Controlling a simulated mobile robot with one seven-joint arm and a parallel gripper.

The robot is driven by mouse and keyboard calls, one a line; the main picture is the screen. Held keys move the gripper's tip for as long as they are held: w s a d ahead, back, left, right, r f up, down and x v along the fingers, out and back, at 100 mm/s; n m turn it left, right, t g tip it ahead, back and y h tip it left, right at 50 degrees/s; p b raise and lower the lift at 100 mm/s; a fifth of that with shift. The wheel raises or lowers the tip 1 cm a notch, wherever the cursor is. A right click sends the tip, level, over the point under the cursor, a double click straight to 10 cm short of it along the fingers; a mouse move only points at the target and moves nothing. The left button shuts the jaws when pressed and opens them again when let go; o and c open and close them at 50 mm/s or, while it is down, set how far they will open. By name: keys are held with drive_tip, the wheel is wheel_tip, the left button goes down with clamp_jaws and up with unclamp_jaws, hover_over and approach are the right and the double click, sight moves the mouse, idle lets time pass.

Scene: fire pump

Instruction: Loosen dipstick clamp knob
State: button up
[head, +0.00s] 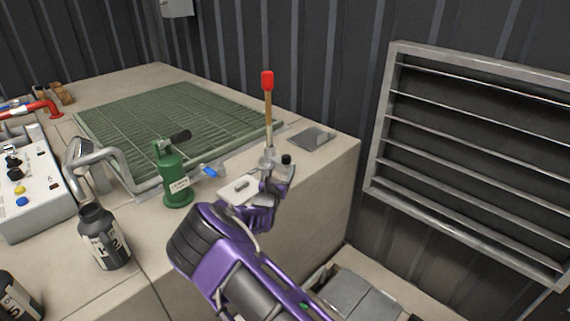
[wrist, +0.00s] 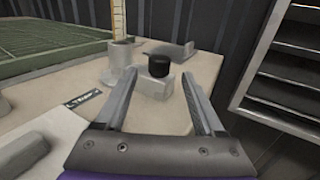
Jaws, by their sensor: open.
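The dipstick (head: 268,120) stands upright with a red top and a wooden-coloured scale, at the bench's right corner. Its lower end sits in a grey holder (wrist: 121,72). The black clamp knob (wrist: 158,66) sits on a pale block (wrist: 153,83) to the right of the holder; the knob also shows in the head view (head: 286,159). My gripper (wrist: 163,88) is open, with one finger on each side of the block and knob. The knob is ahead of and between the fingers. I cannot tell whether either finger touches it. In the head view my wrist partly hides the block.
A green hand pump (head: 176,178) and a black bottle (head: 103,238) stand to the left. A green grating (head: 165,125) covers much of the bench (head: 325,185). A grey plate (head: 312,138) lies behind the knob. A louvred vent (head: 470,150) is on the right wall.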

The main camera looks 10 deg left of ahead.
sight(285, 161)
drive_tip(key=shift+w+d+b, duration=0.15)
drive_tip(key=shift+w, duration=1.05)
drive_tip(key=shift+w+d+b, duration=0.15)
drive_tip(key=shift+w, duration=1.05)
clamp_jaws()
